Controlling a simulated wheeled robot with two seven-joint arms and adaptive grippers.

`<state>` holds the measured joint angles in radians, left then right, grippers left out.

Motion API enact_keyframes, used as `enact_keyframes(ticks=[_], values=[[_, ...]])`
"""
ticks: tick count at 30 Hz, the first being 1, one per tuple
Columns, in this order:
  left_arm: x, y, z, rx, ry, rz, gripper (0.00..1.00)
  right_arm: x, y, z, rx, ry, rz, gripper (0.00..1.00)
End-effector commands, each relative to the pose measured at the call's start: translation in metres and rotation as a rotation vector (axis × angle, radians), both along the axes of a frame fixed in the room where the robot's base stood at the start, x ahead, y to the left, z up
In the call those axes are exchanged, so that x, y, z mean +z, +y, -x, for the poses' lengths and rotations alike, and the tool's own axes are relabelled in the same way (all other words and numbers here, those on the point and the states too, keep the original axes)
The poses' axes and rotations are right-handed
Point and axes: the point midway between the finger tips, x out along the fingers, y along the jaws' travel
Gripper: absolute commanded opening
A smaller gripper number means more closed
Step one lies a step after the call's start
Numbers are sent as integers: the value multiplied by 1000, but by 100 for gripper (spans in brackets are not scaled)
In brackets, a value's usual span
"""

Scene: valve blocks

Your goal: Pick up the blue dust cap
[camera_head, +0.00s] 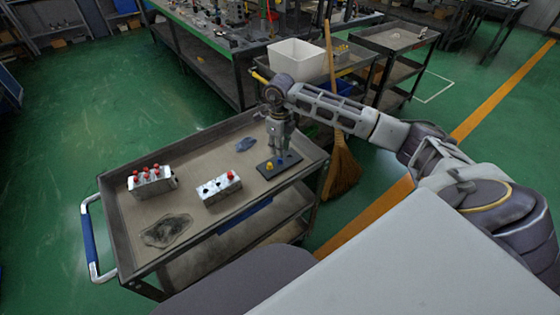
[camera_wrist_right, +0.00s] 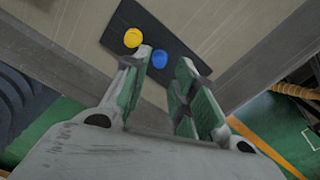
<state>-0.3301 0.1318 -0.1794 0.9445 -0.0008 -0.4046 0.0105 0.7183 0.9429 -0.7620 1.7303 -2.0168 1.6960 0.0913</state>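The blue dust cap (camera_wrist_right: 160,59) lies on a dark flat pad (camera_wrist_right: 118,22) beside a yellow cap (camera_wrist_right: 133,37). In the head view the blue cap (camera_head: 279,160) shows just below my right gripper (camera_head: 281,149), with the yellow cap (camera_head: 269,166) to its left. My right gripper (camera_wrist_right: 166,62) points down over the pad. Its fingers are apart, and the blue cap shows between the fingertips, nearer the left finger in the wrist view. I cannot tell the exact height above the cap. My left gripper is not in view.
On the cart's tray (camera_head: 190,220) stand a valve block with several red caps (camera_head: 152,181) and another block (camera_head: 219,188) with one red cap. A broom (camera_head: 342,170) stands beyond the cart's right edge.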

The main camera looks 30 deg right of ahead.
Motion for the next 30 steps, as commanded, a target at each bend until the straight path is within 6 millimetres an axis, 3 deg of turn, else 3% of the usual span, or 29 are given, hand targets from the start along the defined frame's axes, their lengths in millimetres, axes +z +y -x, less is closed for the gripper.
enact_keyframes(ticks=[17,30], values=[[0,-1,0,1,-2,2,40,-48,-1,2,0,1,0,27],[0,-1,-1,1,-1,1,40,-52,-1,2,0,0,0,27]])
